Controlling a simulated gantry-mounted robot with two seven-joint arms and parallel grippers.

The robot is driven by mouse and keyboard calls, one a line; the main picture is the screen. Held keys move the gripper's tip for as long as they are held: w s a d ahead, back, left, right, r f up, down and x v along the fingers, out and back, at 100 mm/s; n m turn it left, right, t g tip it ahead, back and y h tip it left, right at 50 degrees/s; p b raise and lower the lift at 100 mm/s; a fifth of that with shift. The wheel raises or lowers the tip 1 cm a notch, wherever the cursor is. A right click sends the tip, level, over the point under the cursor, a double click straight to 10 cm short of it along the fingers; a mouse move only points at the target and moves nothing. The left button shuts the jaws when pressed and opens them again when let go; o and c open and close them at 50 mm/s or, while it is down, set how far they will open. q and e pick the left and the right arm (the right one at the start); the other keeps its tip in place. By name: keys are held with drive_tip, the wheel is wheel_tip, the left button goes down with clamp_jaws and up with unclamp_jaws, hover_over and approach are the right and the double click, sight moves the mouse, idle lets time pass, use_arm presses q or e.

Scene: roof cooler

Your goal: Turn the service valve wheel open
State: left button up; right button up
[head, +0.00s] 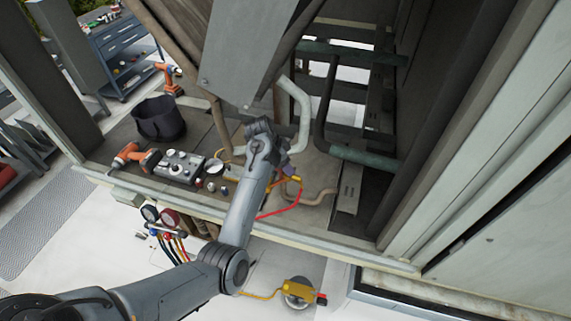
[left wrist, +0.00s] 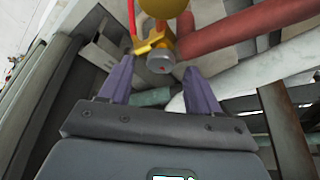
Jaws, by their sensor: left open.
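In the left wrist view a yellow valve fitting (left wrist: 152,43) with a round grey cap (left wrist: 160,62) shows between and just beyond the tips of my left gripper (left wrist: 156,67). Its two purple fingers are apart, with nothing visibly clamped between them. A rounded yellow part (left wrist: 163,8) is cut off at the top edge. I cannot tell for sure which of these is the valve wheel. In the head view my left gripper (head: 285,171) is inside the cooler housing, mostly hidden behind my wrist, beside yellow fittings (head: 292,180) with a red hose (head: 282,210). My right gripper is not in view.
Pipes (head: 362,157) run close on the right, and a red-brown pipe (left wrist: 225,30) is near the right finger. A grey hanging panel (head: 240,50) is above.

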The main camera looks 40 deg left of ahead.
use_arm(q)
drive_tip(key=shift+x, duration=0.9)
drive_tip(key=shift+r, duration=0.1)
drive_tip(key=shift+c, duration=0.3)
drive_tip(key=c, duration=1)
